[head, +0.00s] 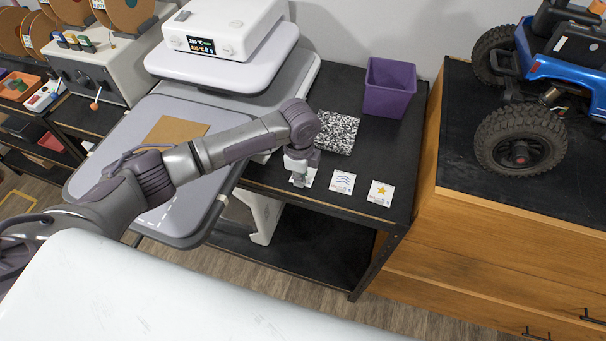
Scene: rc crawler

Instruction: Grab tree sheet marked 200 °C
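Three small white sheets lie in a row at the front of the black table. One shows blue waves (343,182) and one shows a yellow star (381,193). The leftmost sheet (309,178) is mostly covered by my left gripper (298,180), so its picture and any marking cannot be read. My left gripper points down right over that sheet. Its fingers are small here, and I cannot tell whether they are open, shut or touching the sheet. No tree picture is visible. My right gripper is not in view.
A heat press (222,50) with a lit display stands left of the sheets, a brown sheet (176,131) on its grey board. A speckled black-and-white pad (337,132) and a purple bin (388,88) stand behind. A wooden cabinet (500,240) with a blue crawler (570,75) is right.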

